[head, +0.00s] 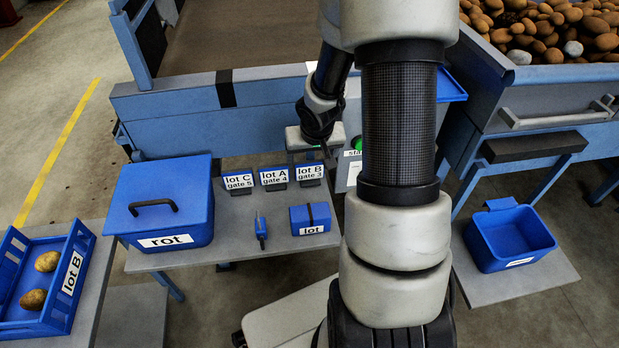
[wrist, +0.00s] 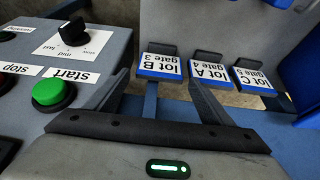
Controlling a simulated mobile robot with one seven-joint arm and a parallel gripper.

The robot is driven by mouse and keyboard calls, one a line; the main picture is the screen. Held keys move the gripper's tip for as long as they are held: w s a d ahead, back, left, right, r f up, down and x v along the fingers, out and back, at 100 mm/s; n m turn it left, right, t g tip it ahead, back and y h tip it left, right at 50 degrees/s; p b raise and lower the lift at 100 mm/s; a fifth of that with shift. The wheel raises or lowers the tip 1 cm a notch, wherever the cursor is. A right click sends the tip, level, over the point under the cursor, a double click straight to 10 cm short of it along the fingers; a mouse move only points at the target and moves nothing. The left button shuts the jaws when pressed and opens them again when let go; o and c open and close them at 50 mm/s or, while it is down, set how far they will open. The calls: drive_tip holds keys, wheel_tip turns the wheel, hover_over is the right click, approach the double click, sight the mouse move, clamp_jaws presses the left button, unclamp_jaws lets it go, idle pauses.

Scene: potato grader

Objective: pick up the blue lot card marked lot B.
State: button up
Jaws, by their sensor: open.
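The blue lot B card (head: 309,172), with a white label reading "lot B gate 3", stands in a dark holder on the grey table, rightmost of three cards in the head view. In the wrist view the lot B card (wrist: 159,66) appears upside down, leftmost of the row, framed between the fingertips and beyond them. My gripper (wrist: 157,80) is open and empty, apart from the card. In the head view the gripper (head: 318,147) is just above and behind the card; its fingers are partly hidden.
Lot A card (head: 274,177) and lot C card (head: 238,181) stand close by. A control panel with a green start button (wrist: 52,91) is beside my gripper. A blue rot box (head: 180,205), a blue lot box (head: 310,217) and a small blue tool (head: 261,232) sit on the table.

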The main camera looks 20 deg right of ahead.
sight(310, 162)
drive_tip(key=b+x, duration=0.2)
drive_tip(key=x, duration=0.3)
drive_tip(key=shift+w+f, duration=0.25)
drive_tip(key=shift+w, duration=0.05)
drive_tip(key=shift+d+r, duration=0.1)
drive_tip(key=shift+c, duration=0.2)
drive_tip(key=c, duration=0.8)
